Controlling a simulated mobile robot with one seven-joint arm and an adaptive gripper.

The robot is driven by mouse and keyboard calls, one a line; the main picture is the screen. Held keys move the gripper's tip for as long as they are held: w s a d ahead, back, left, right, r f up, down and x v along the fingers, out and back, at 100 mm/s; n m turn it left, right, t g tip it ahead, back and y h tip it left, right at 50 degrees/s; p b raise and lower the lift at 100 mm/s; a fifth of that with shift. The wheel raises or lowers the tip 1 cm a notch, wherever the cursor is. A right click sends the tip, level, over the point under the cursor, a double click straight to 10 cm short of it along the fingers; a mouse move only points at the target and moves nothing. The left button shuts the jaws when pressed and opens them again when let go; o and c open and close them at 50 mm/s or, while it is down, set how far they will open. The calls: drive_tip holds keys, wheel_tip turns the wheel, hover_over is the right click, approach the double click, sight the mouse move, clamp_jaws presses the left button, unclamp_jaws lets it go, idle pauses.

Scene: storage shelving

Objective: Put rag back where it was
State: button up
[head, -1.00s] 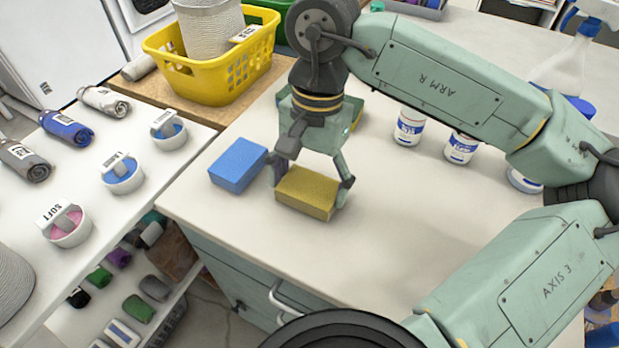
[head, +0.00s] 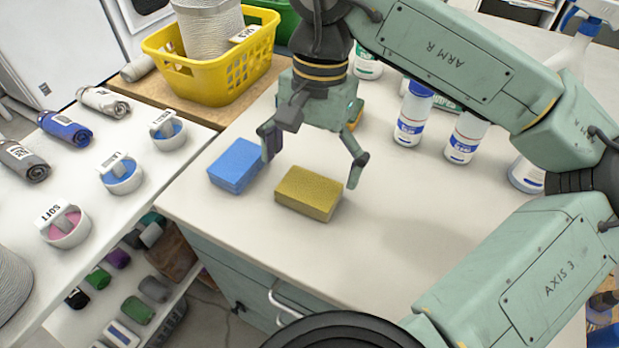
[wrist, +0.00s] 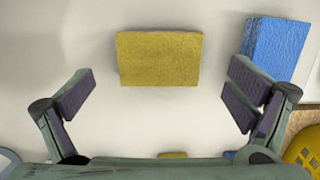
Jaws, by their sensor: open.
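A mustard-yellow block (head: 308,194), like a folded rag or sponge, lies flat on the white counter. It also shows in the wrist view (wrist: 159,58), with bare counter around it. My gripper (head: 311,160) is open and empty, above and slightly behind the block, with its fingers spread wide and apart from it. In the wrist view my two fingers (wrist: 163,94) stand to either side, below the block in the picture. A blue block (head: 236,165) lies just left of the yellow one; it shows at top right in the wrist view (wrist: 275,47).
Rolled cloths (head: 66,130) and small round tubs (head: 121,174) stand on the left table. A yellow basket (head: 211,81) stands behind on a wooden board. White bottles (head: 464,138) stand at the right. The counter's front middle is clear.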

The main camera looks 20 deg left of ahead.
sight(314, 180)
wheel_tip(314, 180, up, 8)
drive_tip(key=w, duration=0.1)
drive_tip(key=shift+r, duration=0.2)
drive_tip(key=shift+d, duration=0.1)
idle(0.3)
